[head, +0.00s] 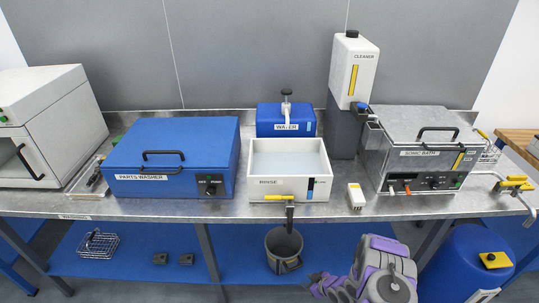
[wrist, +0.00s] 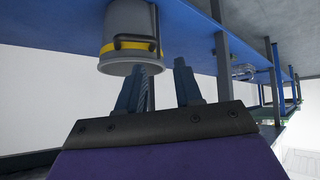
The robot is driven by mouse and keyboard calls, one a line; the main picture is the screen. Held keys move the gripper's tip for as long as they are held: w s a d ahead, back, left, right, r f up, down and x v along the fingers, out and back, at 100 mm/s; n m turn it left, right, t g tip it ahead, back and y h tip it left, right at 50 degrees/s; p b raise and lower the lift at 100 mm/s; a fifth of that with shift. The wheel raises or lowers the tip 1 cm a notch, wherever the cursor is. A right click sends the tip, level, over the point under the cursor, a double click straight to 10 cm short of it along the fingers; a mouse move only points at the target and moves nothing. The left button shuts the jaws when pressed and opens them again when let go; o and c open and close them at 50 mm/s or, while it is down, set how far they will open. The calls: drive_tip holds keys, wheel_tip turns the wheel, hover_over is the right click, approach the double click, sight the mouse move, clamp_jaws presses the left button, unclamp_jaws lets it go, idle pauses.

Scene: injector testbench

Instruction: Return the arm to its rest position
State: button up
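My arm (head: 385,272), purple and grey, is folded low in front of the bench at the bottom right of the head view. My gripper (head: 318,284) is at its left end, below the bench top. In the wrist view my gripper (wrist: 166,70) shows two dark blue fingers standing apart with nothing between them. A grey bucket (wrist: 127,67) with a yellow band and dark handle is beyond the fingertips there; I cannot tell the exact distance.
The metal bench (head: 345,207) carries a blue parts washer (head: 180,140), a white rinse basin (head: 265,184) and a sonic bath (head: 405,160). A grey bucket (head: 283,246) stands below. A blue drum (head: 465,265) stands right of my arm.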

drive_tip(key=w+d+r+m+g+h, duration=0.1)
drive_tip(key=w+d+r+h, duration=0.2)
drive_tip(key=r, duration=0.5)
drive_tip(key=w+d+r+m+h, duration=0.1)
drive_tip(key=w+d+r+h, duration=0.15)
drive_tip(key=d+r, duration=0.4)
drive_tip(key=s+r+m+g+h, duration=0.1)
drive_tip(key=s+r, duration=0.2)
drive_tip(key=r, duration=0.7)
drive_tip(key=s+r+m+g+h, duration=0.15)
drive_tip(key=s+r, duration=0.25)
drive_tip(key=r, duration=0.6)
drive_tip(key=s+a+r+m+g, duration=0.2)
drive_tip(key=s+a+r+m, duration=0.15)
drive_tip(key=s+r, duration=1.2)
drive_tip(key=s+a+r+g, duration=0.1)
drive_tip(key=s+a, duration=0.2)
drive_tip(key=s, duration=0.4)
drive_tip(key=s+a+r+m+g+y, duration=0.1)
drive_tip(key=s+a+r, duration=0.1)
drive_tip(key=s, duration=0.6)
drive_tip(key=s+a+r+g+y, duration=0.1)
drive_tip(key=s+a, duration=0.2)
drive_tip(key=s, duration=0.4)
drive_tip(key=shift+s+a+r, duration=0.35)
drive_tip(key=shift+a+r, duration=0.05)
drive_tip(key=shift+c, duration=0.2)
